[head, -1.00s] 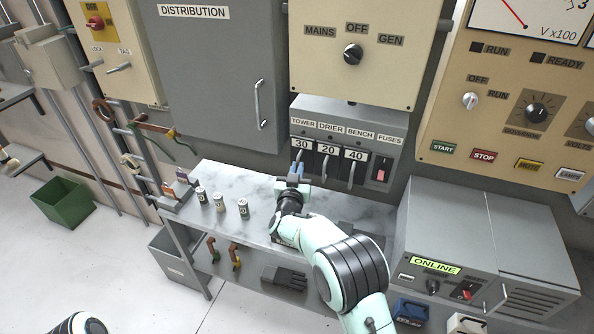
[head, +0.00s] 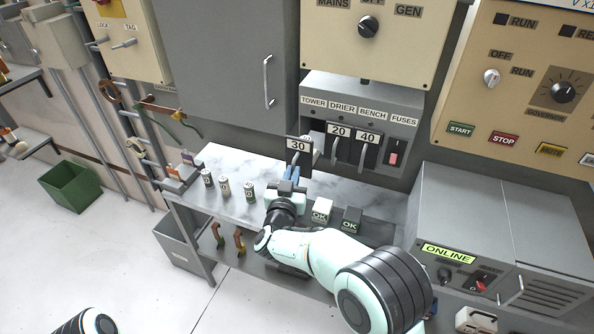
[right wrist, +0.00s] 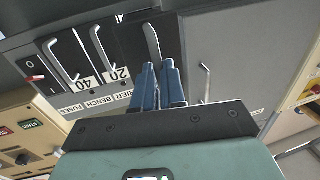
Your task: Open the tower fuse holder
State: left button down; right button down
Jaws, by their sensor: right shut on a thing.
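The tower fuse holder (head: 298,144) carries the number 30 and stands under the TOWER label in the head view. Its front plate stands out from the fuse panel, forward and lower than the 20 and 40 holders. My right gripper (head: 291,174) is shut on its handle, just below the plate. In the right wrist view, the blue fingers of my right gripper (right wrist: 159,85) close around the grey handle (right wrist: 152,40). The inside of the holder is mostly hidden behind its plate. My left gripper is out of view.
The drier holder (head: 338,131) and bench holder (head: 368,138) sit flush in the panel to the right. Several small cylinders, including one can (head: 207,178), stand on the marble bench (head: 233,165).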

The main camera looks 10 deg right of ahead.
jog(key=c, duration=1.2)
grip_release()
jog(key=shift+s+a, duration=0.1)
jog(key=shift+s, duration=0.05)
jog(key=b+v, duration=0.2)
jog(key=v, duration=1.1)
jog(key=shift+s, duration=0.1)
